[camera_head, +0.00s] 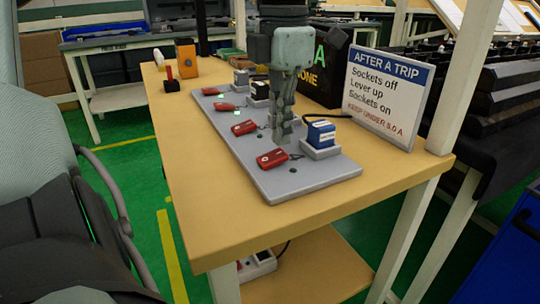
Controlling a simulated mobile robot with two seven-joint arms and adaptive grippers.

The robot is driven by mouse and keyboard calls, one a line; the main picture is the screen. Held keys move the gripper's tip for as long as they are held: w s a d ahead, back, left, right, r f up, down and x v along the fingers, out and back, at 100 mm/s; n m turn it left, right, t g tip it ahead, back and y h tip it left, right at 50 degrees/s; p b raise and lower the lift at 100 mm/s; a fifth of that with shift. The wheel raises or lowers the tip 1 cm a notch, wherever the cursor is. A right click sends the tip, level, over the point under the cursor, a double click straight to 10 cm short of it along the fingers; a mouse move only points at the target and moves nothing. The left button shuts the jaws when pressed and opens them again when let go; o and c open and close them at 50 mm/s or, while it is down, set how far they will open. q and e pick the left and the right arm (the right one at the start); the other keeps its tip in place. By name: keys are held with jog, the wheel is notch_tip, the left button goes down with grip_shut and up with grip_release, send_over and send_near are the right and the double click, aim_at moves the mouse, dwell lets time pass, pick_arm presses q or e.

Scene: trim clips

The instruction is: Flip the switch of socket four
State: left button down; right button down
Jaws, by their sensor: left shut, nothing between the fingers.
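A grey socket board (325,178) lies on the wooden workbench, with a row of red switches along its left side. The nearest red switch (272,159) is at the front end, and another red switch (244,128) is behind it. A blue plug block (321,134) sits on a socket at the front right of the board. My left gripper (283,140) points down over the board, shut and empty, just behind the nearest switch and left of the blue block. I cannot tell whether it touches the board. Socket numbers are not readable. My right gripper is not in view.
A sign (388,95) headed "AFTER A TRIP" stands right of the board. A dark box (320,75) stands behind the gripper. A small black device with a red lever (170,80) and an orange block (186,59) stand at the far left. The bench's front left is clear.

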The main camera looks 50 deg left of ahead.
aim_at(280, 152)
pick_arm(q)
jog(key=shift+f+b, duration=0.9)
jog(key=shift+f, duration=0.25)
jog(key=shift+r, duration=0.1)
dwell(0.3)
jog(key=shift+r+p, duration=2.55)
jog(key=shift+r, duration=0.95)
jog(key=shift+f, duration=0.1)
